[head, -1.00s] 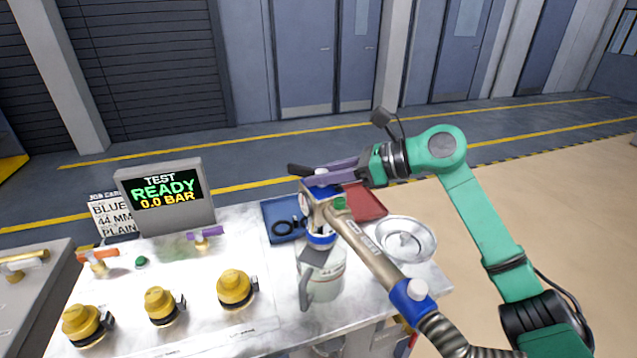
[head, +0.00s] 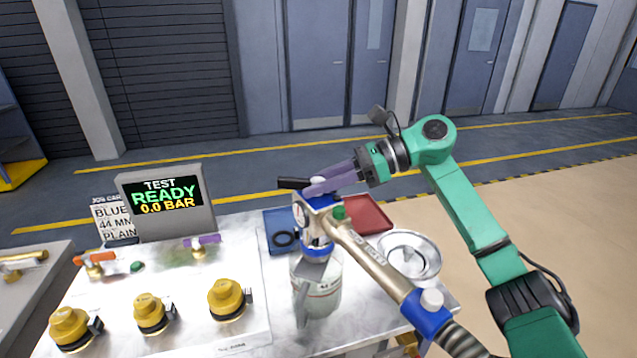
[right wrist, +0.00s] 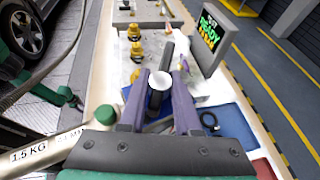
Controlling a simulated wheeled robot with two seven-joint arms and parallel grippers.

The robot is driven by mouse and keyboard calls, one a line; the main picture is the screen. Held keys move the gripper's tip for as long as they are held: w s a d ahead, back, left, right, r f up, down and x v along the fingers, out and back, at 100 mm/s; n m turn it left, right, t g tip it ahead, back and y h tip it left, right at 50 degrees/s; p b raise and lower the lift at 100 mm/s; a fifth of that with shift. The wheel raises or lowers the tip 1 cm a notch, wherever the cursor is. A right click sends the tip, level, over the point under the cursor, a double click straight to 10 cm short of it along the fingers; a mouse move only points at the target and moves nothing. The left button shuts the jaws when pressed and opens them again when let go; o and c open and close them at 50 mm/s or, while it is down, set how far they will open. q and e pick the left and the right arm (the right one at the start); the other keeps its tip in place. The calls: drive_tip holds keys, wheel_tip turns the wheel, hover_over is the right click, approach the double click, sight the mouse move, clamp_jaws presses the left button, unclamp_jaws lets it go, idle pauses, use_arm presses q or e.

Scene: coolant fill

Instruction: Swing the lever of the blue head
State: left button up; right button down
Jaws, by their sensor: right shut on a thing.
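The blue head (head: 316,203) is a blue and metal fitting above a pale translucent jug (head: 322,298). Its lever (head: 293,183) is dark and sticks out to the left at the top. My right gripper (head: 318,186) comes in from the right with purple fingers at the lever, shut on it. In the right wrist view, the lever (right wrist: 168,52) points away between the fingers, with a pale round cap (right wrist: 159,80) between them. A metal tube (head: 370,258) with a blue collar runs from the head down to the right. My left gripper is not in view.
A screen (head: 168,192) reading "TEST READY 0.0 BAR" stands at the back left. Several yellow knobs (head: 228,296) and small orange and purple levers sit on the panel. Blue (head: 271,217) and red (head: 370,215) trays and a round metal dish (head: 408,254) lie behind and right.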

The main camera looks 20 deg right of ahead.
drive_tip(key=shift+f, duration=0.1)
idle(0.6)
drive_tip(key=c, duration=0.5)
unclamp_jaws()
drive_tip(key=shift+d, duration=0.1)
drive_tip(key=shift+s+d+r, duration=0.15)
drive_tip(key=shift+d+r, duration=0.05)
drive_tip(key=shift+d, duration=0.15)
drive_tip(key=b+v, duration=0.2)
drive_tip(key=v, duration=1.1)
drive_tip(key=shift+s+d+r, duration=0.15)
drive_tip(key=shift+d+r, duration=0.05)
drive_tip(key=shift+d, duration=0.05)
